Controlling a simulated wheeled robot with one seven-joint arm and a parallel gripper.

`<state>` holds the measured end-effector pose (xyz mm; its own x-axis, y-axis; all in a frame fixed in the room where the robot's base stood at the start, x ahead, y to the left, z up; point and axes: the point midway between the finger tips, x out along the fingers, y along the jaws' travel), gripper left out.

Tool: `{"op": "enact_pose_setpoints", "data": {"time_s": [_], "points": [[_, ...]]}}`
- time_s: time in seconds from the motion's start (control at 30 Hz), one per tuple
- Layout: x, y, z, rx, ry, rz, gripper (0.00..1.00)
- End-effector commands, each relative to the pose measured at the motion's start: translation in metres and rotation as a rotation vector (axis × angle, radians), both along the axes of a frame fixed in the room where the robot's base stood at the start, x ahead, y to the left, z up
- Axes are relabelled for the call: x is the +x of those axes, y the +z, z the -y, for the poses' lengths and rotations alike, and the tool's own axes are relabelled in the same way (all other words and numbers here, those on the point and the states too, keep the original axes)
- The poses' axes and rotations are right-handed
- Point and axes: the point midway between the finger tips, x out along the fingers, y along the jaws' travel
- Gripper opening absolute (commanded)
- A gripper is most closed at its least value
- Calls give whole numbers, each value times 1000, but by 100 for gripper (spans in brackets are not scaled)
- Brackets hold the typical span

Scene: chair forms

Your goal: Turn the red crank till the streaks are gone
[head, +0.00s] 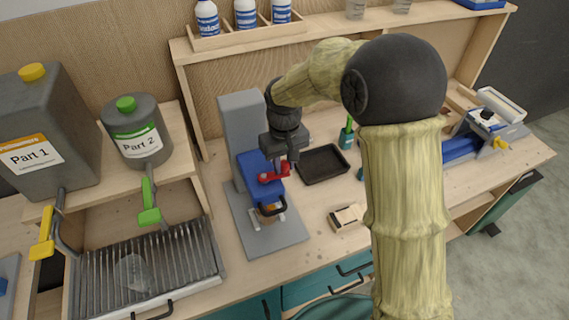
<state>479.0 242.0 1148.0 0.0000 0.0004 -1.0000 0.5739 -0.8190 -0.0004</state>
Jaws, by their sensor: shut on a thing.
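My gripper (282,168) comes down from above and is shut on the red crank. A small cup (265,216) with brownish-orange contents sits under the mixer head on the grey base plate (260,238). The contents are too small and partly covered to tell whether streaks show.
Grey containers, Part 1 (40,115) and Part 2 (138,138), stand left above a slatted drip tray (150,268). A shelf with bottles (245,14) runs behind.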

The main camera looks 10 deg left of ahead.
Motion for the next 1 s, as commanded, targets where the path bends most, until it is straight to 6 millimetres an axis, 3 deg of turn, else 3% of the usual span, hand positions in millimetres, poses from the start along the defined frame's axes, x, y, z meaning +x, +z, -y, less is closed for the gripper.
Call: {"op": "enact_pose_setpoints", "data": {"time_s": [0.5, 1.0], "points": [[19, 1, -12, 0, 398, 0, 2], [21, 0, -15, -1, 475, 1, 2]]}}
